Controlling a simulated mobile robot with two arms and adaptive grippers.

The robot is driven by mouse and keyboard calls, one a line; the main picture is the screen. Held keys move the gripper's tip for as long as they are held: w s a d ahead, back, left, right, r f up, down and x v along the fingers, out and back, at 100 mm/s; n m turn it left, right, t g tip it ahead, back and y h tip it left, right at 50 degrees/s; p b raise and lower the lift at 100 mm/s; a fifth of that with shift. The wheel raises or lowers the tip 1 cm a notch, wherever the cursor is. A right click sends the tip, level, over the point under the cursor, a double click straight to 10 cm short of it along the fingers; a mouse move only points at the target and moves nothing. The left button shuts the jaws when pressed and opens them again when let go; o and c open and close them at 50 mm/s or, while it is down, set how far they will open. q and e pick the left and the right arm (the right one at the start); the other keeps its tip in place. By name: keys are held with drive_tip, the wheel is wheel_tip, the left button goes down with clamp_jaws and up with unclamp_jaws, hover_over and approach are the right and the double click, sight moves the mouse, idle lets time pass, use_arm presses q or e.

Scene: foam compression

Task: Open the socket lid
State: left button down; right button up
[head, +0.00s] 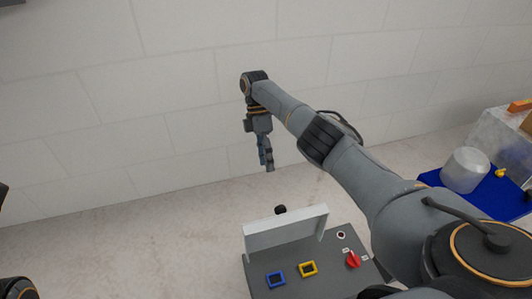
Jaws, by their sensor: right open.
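A grey control box (330,268) stands at the bottom of the head view. A long white panel (285,232), which looks like the lid, stands raised along the box's far side. A small dark knob (280,209) shows just behind its top edge. In front of the panel are a blue square frame (275,279) and a yellow square frame (308,268). My right gripper (267,166) is open and points down, beyond and above the panel, apart from it. Nothing shows between its fingers. My left gripper is out of view.
A red rotary switch (353,260) sits on the box's right part. At right, a whitish cylinder (465,170) stands on a blue mat (433,178), near a pale block (497,138). A pale block wall (180,90) closes the back. The floor left of the box is clear.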

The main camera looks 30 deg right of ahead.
wheel_tip(320, 180, up, 10)
idle(0.7)
